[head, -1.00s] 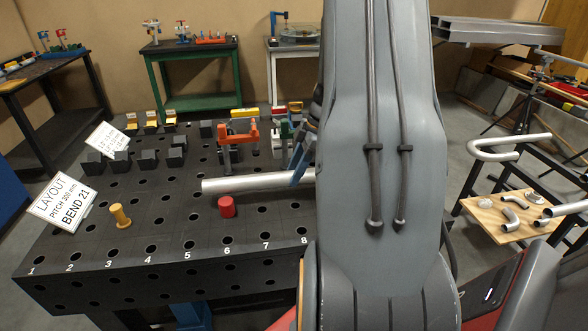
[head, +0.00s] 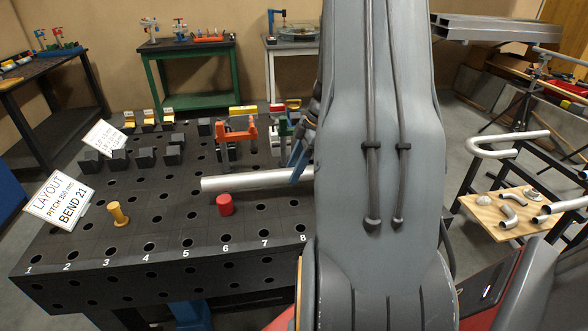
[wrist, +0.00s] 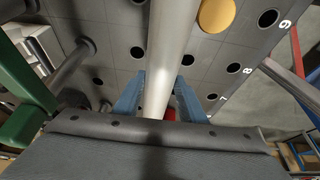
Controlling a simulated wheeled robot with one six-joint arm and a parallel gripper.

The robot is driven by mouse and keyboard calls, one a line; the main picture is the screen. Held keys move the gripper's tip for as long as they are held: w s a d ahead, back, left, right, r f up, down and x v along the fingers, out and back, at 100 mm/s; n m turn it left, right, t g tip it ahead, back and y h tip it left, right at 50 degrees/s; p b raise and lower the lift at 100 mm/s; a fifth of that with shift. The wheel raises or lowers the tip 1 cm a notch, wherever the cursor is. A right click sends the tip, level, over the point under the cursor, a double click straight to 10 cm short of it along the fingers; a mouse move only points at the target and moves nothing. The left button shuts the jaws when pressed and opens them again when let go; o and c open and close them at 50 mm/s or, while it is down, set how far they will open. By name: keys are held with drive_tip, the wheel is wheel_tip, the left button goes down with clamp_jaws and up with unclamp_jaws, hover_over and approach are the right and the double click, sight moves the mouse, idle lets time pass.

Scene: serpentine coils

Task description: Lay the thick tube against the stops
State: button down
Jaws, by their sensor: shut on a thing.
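The thick tube (head: 245,180) is a plain silver pipe. It lies roughly level over the black table, its left end free and its right part hidden behind my arm in the head view. My gripper (head: 300,165) has blue fingers and is shut on the tube. In the wrist view the fingers (wrist: 158,95) sit on both sides of the tube (wrist: 168,50). A red round stop (head: 225,204) stands just in front of the tube. A yellow stop (head: 118,213) stands farther left. The wrist view shows a yellow round top (wrist: 217,15) beside the tube. I cannot tell whether the tube touches anything.
The black table (head: 75,220) has a grid of holes, numbered along its front edge. Black blocks (head: 120,158) stand at the back left. An orange clamp (head: 237,133) stands behind the tube. A layout sign (head: 62,200) is at the left. The front left surface is mostly clear.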

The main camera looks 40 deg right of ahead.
drive_tip(key=shift+f+b, duration=1.6)
drive_tip(key=shift+f, duration=0.3)
drive_tip(key=shift+s+a, duration=0.15)
drive_tip(key=shift+s, duration=0.1)
idle(0.9)
drive_tip(key=c, duration=1)
unclamp_jaws()
drive_tip(key=shift+c, duration=0.2)
drive_tip(key=shift+b+v, duration=1)
drive_tip(key=shift+v, duration=2.9)
drive_tip(key=s+a+f+m+h, duration=0.1)
drive_tip(key=a+m, duration=0.3)
drive_tip(key=a, duration=0.6)
drive_tip(key=s+a+f+m+h, duration=0.1)
drive_tip(key=s+a+m, duration=0.2)
drive_tip(key=a, duration=0.8)
drive_tip(key=s+a+f+m+g+h, duration=0.1)
drive_tip(key=a+m, duration=0.3)
drive_tip(key=a, duration=0.6)
drive_tip(key=shift+s+a+m+h, duration=0.3)
drive_tip(key=shift+s+h, duration=0.1)
drive_tip(key=shift+s, duration=0.45)
